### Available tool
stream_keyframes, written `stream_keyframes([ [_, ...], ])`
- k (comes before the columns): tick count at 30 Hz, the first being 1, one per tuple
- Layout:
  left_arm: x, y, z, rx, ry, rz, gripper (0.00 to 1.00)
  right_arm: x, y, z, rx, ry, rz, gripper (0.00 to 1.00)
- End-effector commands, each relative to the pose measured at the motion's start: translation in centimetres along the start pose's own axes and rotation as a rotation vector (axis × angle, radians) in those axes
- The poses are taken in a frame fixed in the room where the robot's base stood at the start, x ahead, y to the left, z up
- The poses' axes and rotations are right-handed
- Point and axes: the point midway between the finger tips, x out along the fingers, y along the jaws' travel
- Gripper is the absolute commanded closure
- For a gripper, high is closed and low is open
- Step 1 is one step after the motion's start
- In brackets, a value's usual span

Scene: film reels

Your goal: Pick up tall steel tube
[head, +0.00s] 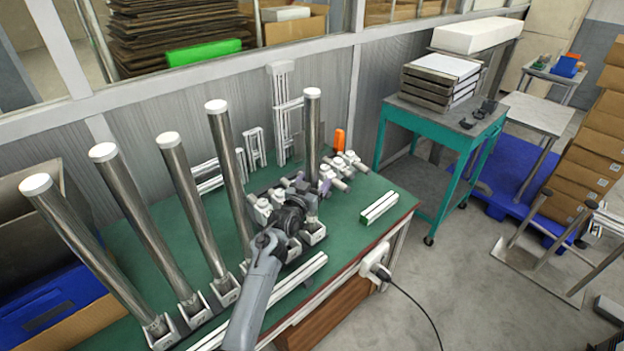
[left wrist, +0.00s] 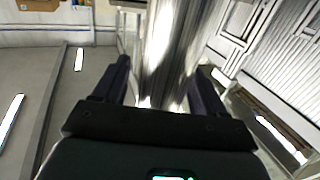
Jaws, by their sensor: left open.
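A tall steel tube (head: 312,135) with a pale top stands upright toward the right part of the green table. My left gripper (head: 306,205) is at the lower part of this tube. In the left wrist view the tube (left wrist: 170,50) rises between the two spread fingers of the left gripper (left wrist: 163,82). The gripper is open, with some room visible beside the tube. Several more steel tubes, such as one with a white cap (head: 228,165), stand in metal holders to the left. My right gripper is not in view.
The green table (head: 350,240) holds small metal fittings (head: 345,165) behind the gripper and a white-and-green block (head: 379,208) to the right. A white rail (head: 300,275) lies along the front. A teal cart (head: 440,115) stands further right.

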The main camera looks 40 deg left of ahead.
Motion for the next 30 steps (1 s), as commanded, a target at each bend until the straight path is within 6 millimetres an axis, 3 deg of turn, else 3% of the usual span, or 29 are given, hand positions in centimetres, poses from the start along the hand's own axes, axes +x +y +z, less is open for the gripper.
stream_keyframes([
  [4,0.0,0.0,0.0,0.000,0.000,0.000,0.32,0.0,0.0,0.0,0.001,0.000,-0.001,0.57],
  [18,0.0,0.0,0.0,0.000,0.000,0.000,1.00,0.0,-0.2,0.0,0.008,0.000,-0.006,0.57],
  [30,0.0,0.0,-1.1,0.001,0.006,0.000,1.00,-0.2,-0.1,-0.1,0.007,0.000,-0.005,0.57],
])
